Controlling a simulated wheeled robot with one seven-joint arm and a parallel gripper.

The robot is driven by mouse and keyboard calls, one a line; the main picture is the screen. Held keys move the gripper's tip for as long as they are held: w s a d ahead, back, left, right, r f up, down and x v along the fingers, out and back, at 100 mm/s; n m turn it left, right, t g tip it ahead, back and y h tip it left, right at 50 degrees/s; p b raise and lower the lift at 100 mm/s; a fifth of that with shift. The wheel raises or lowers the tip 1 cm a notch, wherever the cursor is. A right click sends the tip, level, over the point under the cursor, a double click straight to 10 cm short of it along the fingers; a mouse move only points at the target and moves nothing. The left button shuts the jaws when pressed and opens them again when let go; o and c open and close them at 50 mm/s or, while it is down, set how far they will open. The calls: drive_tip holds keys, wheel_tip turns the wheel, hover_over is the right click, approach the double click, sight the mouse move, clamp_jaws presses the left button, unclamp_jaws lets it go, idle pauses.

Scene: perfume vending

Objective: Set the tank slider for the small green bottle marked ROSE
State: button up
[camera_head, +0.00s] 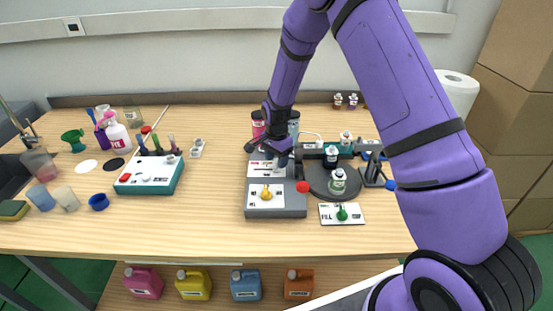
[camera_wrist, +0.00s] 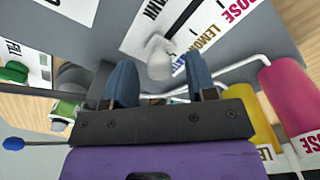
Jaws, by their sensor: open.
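The tank slider's white knob (camera_wrist: 159,58) stands on a white panel (camera_wrist: 205,22) printed TANK, ROSE and LEMON, with a third, blue label partly hidden. The knob is nearer the blue label and LEMON than ROSE. My gripper (camera_wrist: 160,82) is open, its two blue fingers to either side of the knob's line and just short of it; I cannot tell whether they touch it. In the head view my gripper (camera_head: 272,158) is over the back of the grey machine (camera_head: 276,212). A small green bottle (camera_head: 338,183) stands on the dark round plate; its label is too small to read.
A pink tank (camera_wrist: 288,95) and a yellow tank (camera_wrist: 262,130) stand beside my gripper, with a white pipe (camera_wrist: 230,68) close by. A FILL panel with a green knob (camera_head: 342,213) lies to the right.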

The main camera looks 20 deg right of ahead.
sight(255, 170)
drive_tip(key=shift+f, duration=0.1)
clamp_jaws()
drive_tip(key=shift+w+a, duration=0.35)
drive_tip(key=shift+a, duration=0.8)
drive_tip(key=shift+w+a, duration=0.4)
drive_tip(key=shift+a, duration=0.7)
drive_tip(key=shift+w+a, duration=0.35)
drive_tip(key=shift+a, duration=0.8)
unclamp_jaws()
drive_tip(key=shift+a, duration=0.15)
wheel_tip(255, 170, up, 11)
